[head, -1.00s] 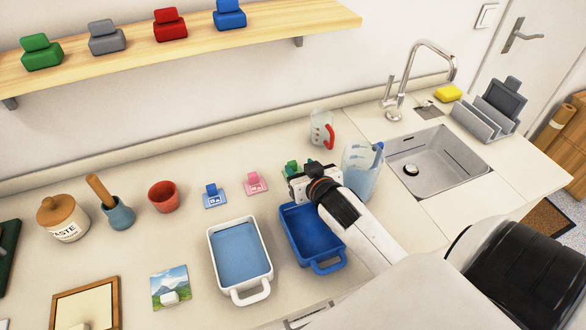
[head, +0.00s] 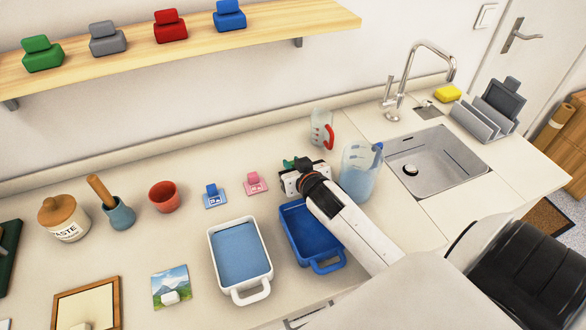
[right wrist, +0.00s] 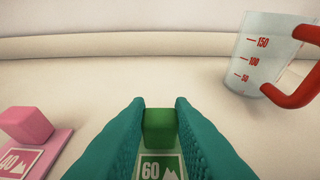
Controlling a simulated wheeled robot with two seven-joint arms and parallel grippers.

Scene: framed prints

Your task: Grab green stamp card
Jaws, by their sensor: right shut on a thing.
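The green stamp card (right wrist: 161,165) shows in the right wrist view, with a green block grip (right wrist: 160,128) on it and the number 60 printed in white. My right gripper (right wrist: 160,125) has its two teal fingers on either side of the green block and is shut on it. In the head view the right gripper (head: 300,168) is over the counter behind the blue tray, and it hides most of the card. Whether the card touches the counter cannot be told. My left gripper is not in view.
A pink stamp card (head: 255,183) and a blue one (head: 214,195) lie to the left. A jug with a red handle (head: 321,130) stands behind, and a larger jug (head: 359,172) stands close on the right. A blue tray (head: 319,262) and a white tray (head: 250,291) are in front.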

